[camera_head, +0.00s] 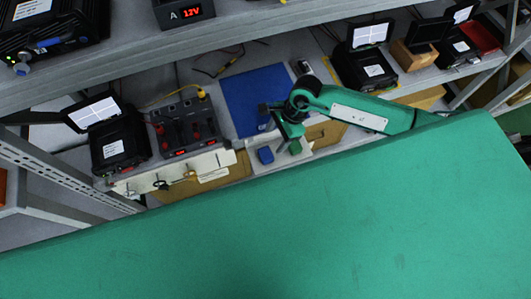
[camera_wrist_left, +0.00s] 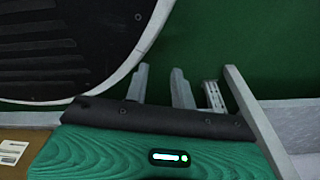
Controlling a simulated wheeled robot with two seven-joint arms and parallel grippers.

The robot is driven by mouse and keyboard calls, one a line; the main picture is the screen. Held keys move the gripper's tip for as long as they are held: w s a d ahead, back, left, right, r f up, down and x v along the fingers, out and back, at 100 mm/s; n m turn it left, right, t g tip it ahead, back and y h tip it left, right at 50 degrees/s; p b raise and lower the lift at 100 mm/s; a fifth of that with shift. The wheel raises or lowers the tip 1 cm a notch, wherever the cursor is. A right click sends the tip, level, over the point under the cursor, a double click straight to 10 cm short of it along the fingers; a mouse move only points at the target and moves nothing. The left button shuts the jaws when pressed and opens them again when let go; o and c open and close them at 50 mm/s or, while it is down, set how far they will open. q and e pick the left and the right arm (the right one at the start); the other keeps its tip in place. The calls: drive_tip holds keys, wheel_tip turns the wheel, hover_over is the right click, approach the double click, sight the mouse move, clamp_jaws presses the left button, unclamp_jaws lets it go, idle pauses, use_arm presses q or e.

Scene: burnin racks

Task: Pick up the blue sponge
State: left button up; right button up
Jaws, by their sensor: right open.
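The blue sponge (camera_head: 265,155) lies on a pale tray on the lower shelf in the head view. A green sponge (camera_head: 295,147) lies just right of it. My right gripper (camera_head: 250,141) reaches in from the right, above and just behind the blue sponge. It is open, and its fingers point left; the sponge is not between them. The exact height gap cannot be told. My left gripper (camera_wrist_left: 161,84) shows in the left wrist view with its two pale fingers apart and nothing between them. The sponge is not in that view.
A blue mat (camera_head: 255,90) lies behind the right gripper. A power unit with red terminals (camera_head: 188,125) stands left, beside a black device (camera_head: 118,140). Another black device (camera_head: 368,68) stands right. The upper shelf (camera_head: 240,25) overhangs at the back.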

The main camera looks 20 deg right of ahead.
sight(266, 153)
drive_tip(key=shift+x, duration=1.2)
drive_tip(key=p+x, duration=0.1)
drive_tip(key=x, duration=0.3)
drive_tip(key=shift+s+a+f, duration=0.1)
drive_tip(key=shift+a+f, duration=0.05)
drive_tip(key=shift+f, duration=0.2)
drive_tip(key=shift+a+f, duration=0.1)
drive_tip(key=shift+f, duration=0.4)
drive_tip(key=c, duration=0.8)
use_arm(q)
drive_tip(key=shift+s+a+f, duration=0.15)
drive_tip(key=shift+s+f, duration=0.05)
drive_tip(key=shift+s, duration=0.3)
drive_tip(key=shift+s+a+f, duration=0.15)
drive_tip(key=shift+s, duration=0.35)
use_arm(e)
drive_tip(key=shift+r, duration=0.1)
